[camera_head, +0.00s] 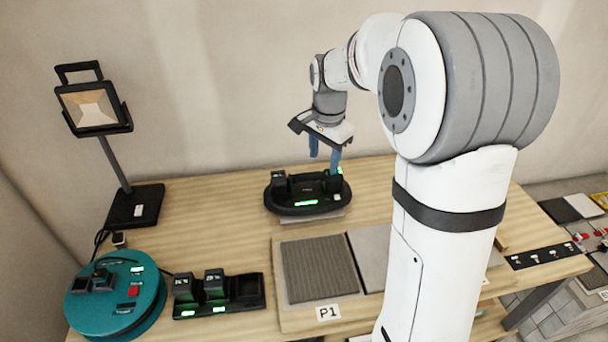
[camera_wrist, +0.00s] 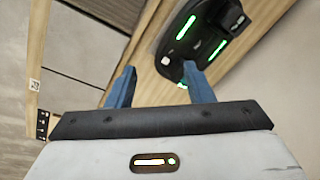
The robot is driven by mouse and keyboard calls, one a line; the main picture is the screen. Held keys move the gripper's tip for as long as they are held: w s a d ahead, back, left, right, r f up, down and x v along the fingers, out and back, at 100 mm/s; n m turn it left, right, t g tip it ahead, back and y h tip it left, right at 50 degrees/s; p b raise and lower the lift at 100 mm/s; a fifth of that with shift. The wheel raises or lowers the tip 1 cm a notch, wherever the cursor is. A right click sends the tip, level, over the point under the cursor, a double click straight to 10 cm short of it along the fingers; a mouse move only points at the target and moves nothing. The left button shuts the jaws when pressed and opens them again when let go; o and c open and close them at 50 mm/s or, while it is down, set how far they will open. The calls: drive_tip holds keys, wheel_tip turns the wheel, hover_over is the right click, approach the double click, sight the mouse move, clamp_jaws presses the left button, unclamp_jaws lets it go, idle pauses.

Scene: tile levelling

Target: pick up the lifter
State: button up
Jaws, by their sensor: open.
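The lifter appears to be the black oval device (camera_head: 300,208) with raised black blocks on top and green lights, on a pale base on the wooden table. In the wrist view the black device (camera_wrist: 208,38) is at the upper right. My gripper (camera_head: 325,158) is above it with its blue fingers pointing down, open and empty. In the wrist view my gripper (camera_wrist: 158,72) has its fingers spread, with one fingertip overlapping the device's near end. I cannot tell whether they touch. My fingers hide part of the device.
A lamp (camera_head: 122,185) stands at the table's back left. A teal round device (camera_head: 115,312) and a black charger dock (camera_head: 250,292) are at the front left. Ribbed tile (camera_head: 320,268) and a plain tile (camera_head: 372,255) lie on a board marked P1. The back centre-left is clear.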

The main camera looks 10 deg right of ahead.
drive_tip(key=w+f+m, duration=0.4)
drive_tip(key=w+f, duration=0.2)
drive_tip(key=w, duration=0.2)
drive_tip(key=m+g, duration=0.1)
drive_tip(key=m, duration=0.2)
hover_over(310, 174)
drive_tip(key=f, duration=0.7)
drive_tip(key=shift+w+d+b, duration=0.15)
drive_tip(key=shift+d+b, duration=0.15)
drive_tip(key=shift+d, duration=0.1)
drive_tip(key=shift+w+f+m, duration=0.1)
drive_tip(key=shift+f+m, duration=0.2)
drive_tip(key=shift+f, duration=0.05)
drive_tip(key=f, duration=0.2)
drive_tip(key=f+p, duration=0.1)
drive_tip(key=f, duration=0.3)
drive_tip(key=shift+s+a+f+p, duration=0.1)
drive_tip(key=shift+s+a+p, duration=0.1)
drive_tip(key=shift+a+p, duration=0.15)
drive_tip(key=shift+f, duration=0.5)
drive_tip(key=shift+f+b, duration=0.3)
drive_tip(key=shift+b, duration=0.05)
clamp_jaws()
drive_tip(key=shift+w+r, duration=0.15)
